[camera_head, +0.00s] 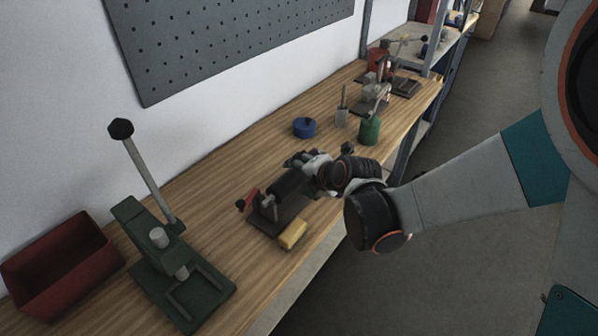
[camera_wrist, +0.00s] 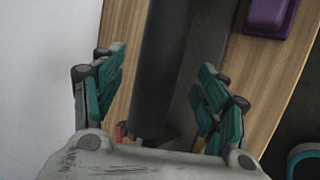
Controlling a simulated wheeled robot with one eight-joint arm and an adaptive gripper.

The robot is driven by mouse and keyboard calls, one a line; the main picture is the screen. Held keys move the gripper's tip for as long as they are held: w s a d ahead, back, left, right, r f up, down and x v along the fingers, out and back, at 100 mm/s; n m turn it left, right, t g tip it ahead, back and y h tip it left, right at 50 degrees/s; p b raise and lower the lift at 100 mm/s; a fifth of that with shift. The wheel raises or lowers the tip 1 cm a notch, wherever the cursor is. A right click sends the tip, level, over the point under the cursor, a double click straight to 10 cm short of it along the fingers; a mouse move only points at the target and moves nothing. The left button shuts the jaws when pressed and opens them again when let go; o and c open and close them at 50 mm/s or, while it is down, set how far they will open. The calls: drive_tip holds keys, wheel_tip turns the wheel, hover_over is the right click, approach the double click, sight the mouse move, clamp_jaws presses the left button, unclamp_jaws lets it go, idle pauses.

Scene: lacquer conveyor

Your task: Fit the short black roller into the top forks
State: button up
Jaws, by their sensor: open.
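A black roller (camera_head: 289,182) lies above a dark base plate (camera_head: 277,226) on the bench, with a grey bracket (camera_head: 267,203) at its near end. My gripper (camera_head: 306,165) is low over the far end of this roller and hides that end. In the wrist view, a long dark cylinder (camera_wrist: 162,60) runs between the spread teal fingers of my gripper (camera_wrist: 165,60), with gaps to both sides. The gripper is open. I cannot tell which parts are the top forks, or whether the roller sits in them.
A red knob (camera_head: 240,204) and a yellow block (camera_head: 293,234) are beside the plate. A green lever press (camera_head: 160,240) and red bin (camera_head: 60,260) stand nearer. A blue tin (camera_head: 304,127) and green bottle (camera_head: 369,130) stand behind. The wrist view shows a purple block (camera_wrist: 268,15).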

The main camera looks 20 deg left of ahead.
sight(300, 175)
drive_tip(key=b+x, duration=0.1)
drive_tip(key=x, duration=0.4)
drive_tip(key=shift+d, duration=0.1)
drive_tip(key=shift+r, duration=0.1)
drive_tip(key=c, duration=1.5)
